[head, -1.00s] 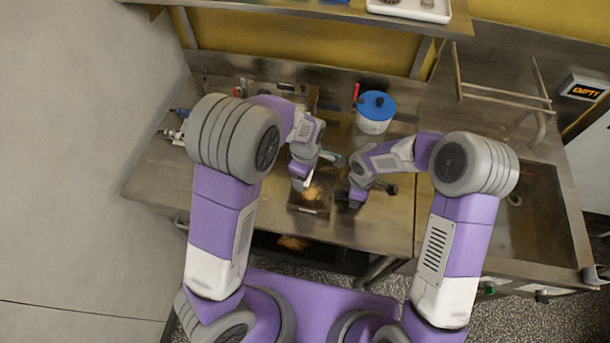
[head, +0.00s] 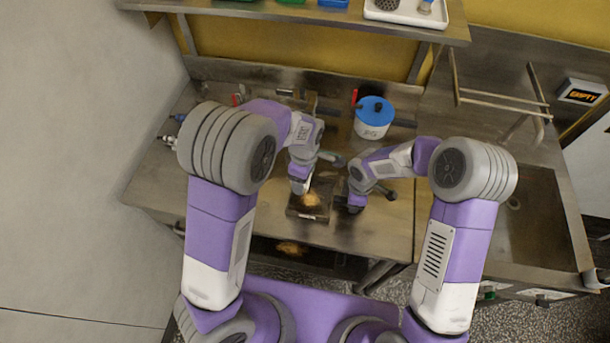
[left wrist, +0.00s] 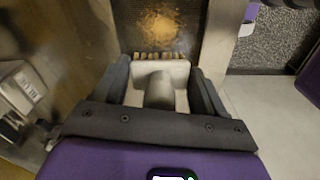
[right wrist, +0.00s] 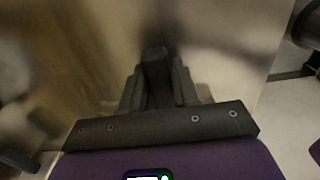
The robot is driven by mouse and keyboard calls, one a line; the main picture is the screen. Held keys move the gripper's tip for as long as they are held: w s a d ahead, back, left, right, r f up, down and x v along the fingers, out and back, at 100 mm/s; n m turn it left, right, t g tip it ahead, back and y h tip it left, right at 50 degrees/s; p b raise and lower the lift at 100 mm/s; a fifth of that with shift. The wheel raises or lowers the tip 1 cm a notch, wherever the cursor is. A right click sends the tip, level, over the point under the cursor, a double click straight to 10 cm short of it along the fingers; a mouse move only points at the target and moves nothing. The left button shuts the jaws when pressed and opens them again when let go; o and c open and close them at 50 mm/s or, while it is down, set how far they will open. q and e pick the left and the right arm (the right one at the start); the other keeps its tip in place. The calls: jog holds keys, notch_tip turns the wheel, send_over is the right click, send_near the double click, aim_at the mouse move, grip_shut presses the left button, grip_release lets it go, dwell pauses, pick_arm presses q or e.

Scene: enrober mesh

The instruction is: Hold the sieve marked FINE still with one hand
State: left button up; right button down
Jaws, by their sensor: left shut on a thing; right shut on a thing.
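A dark square-framed mesh (head: 308,214), which I take as the sieve, lies on the steel bench with a golden-brown patch of crumbs (head: 311,199) on it. No FINE marking is readable. In the left wrist view the mesh (left wrist: 125,30) and crumbs (left wrist: 160,25) lie just ahead of the fingers. My left gripper (head: 299,187) is shut on a pale brush (left wrist: 160,72), whose row of tan bristles faces the mesh. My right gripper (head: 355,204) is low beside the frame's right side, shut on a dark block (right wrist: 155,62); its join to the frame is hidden.
A white pot with a blue lid (head: 374,118) stands behind my right gripper. A sink basin (head: 525,215) is at the right, with a metal rack (head: 505,98) behind. A shelf (head: 330,22) crosses the back. More crumbs (head: 291,248) show below the bench's front edge.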

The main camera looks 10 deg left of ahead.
aim_at(311, 198)
pick_arm(q)
jog(key=shift+f, duration=3.75)
jog(key=shift+f, duration=0.45)
jog(key=shift+d, duration=0.1)
jog(key=shift+d, duration=2.1)
jog(key=shift+a, duration=2.1)
jog(key=shift+d, duration=1)
